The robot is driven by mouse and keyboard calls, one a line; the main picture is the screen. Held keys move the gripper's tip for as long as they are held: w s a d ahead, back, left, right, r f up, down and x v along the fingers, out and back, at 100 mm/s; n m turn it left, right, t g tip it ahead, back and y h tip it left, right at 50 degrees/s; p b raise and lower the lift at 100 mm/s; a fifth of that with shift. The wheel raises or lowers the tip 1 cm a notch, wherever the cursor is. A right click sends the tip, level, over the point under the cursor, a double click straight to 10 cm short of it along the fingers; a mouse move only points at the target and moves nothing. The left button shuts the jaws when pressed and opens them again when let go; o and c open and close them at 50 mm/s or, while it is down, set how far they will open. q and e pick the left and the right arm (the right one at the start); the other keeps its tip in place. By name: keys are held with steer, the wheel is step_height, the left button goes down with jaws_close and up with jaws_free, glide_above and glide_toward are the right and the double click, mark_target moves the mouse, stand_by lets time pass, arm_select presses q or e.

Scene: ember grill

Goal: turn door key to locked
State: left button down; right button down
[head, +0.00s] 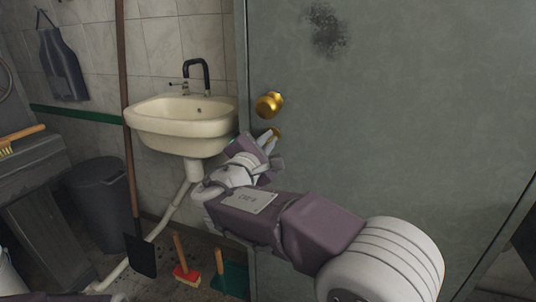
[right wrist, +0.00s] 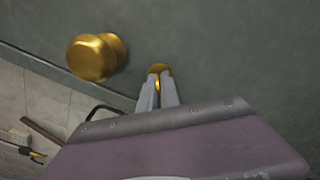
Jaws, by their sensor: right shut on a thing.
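The grey-green door (head: 400,110) fills the right half of the head view. A round brass knob (head: 269,104) sticks out near its left edge, and it also shows in the right wrist view (right wrist: 91,58). Below the knob is the brass door key (right wrist: 159,69). My right gripper (head: 270,138) reaches up to the key, and its two pale fingertips (right wrist: 157,84) are shut on it. The fingers hide most of the key, so I cannot tell how far it is turned. My left gripper is not in view.
A cream sink (head: 184,122) with a black tap is left of the door. A long-handled shovel (head: 140,254), a red brush (head: 186,273), a green dustpan (head: 231,277) and a dark bin (head: 97,195) stand at the lower left. The space before the door's right part is clear.

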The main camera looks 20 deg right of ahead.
steer(key=m+b, duration=0.1)
steer(key=b, duration=0.1)
steer(key=m+b, duration=0.3)
steer(key=m, duration=0.1)
steer(key=shift+f+b, duration=0.3)
steer(key=shift+b, duration=0.1)
steer(key=shift+r+m+b, duration=0.25)
steer(key=shift+m+b, duration=1)
steer(key=shift+m, duration=0.35)
steer(key=c, duration=1.6)
jaws_free()
steer(key=p+v, duration=0.2)
steer(key=v, duration=0.7)
